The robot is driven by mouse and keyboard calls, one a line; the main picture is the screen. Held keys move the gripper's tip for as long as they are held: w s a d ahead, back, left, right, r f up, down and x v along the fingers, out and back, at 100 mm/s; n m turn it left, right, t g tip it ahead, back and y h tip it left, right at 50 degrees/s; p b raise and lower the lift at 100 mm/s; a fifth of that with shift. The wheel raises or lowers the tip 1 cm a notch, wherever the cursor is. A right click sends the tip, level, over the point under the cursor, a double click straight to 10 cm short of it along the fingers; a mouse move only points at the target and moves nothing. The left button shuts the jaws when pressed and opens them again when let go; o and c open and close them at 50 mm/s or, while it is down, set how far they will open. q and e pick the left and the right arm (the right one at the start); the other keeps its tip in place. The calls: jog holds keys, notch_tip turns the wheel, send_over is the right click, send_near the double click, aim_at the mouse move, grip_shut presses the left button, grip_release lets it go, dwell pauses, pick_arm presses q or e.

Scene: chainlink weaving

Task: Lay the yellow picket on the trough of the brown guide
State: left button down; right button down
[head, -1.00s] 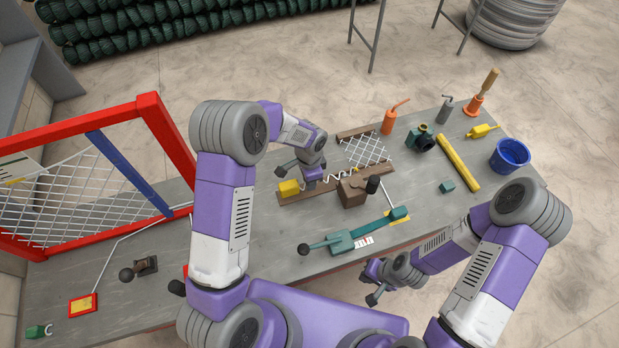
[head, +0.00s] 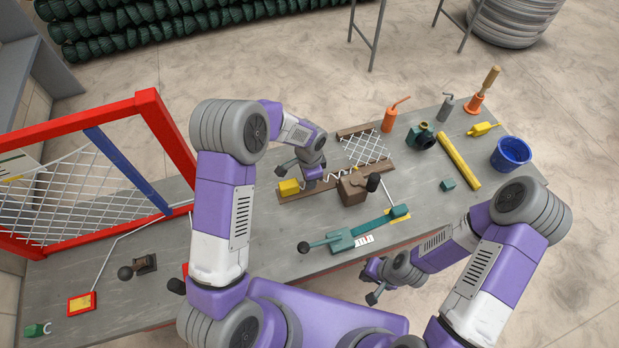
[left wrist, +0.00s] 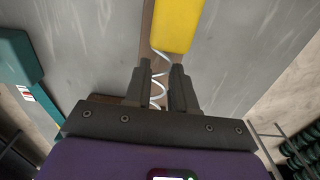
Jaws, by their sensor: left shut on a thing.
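The yellow picket is a white zigzag wire with a yellow block (head: 288,188) at its left end. It lies along the brown guide (head: 290,198), a long narrow strip across the middle of the table. In the left wrist view the yellow block (left wrist: 178,25) is just beyond my fingertips and the brown strip runs beneath it. My left gripper (left wrist: 161,75) is shut on the white wire close to the block; in the head view it (head: 311,181) hides part of wire and guide. My right gripper (head: 368,283) is off the table's front edge, apart from everything; its fingers are unclear.
A brown box with a dark-knobbed crank (head: 353,190) stands at the guide's right part. White mesh (head: 366,148) lies behind it. A teal lever tool (head: 345,238) lies in front. A red frame (head: 170,140) stands left. A yellow bar (head: 459,160) and blue bucket (head: 511,154) are right.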

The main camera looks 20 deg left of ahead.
pick_arm(q)
jog(key=shift+f+b, duration=0.35)
jog(key=shift+f, duration=0.15)
jog(key=c, duration=0.8)
grip_release()
jog(key=shift+c, duration=0.2)
jog(key=shift+r, duration=0.15)
notch_tip(320, 180, up, 7)
jog(key=shift+r+p, duration=0.2)
jog(key=shift+p, duration=0.7)
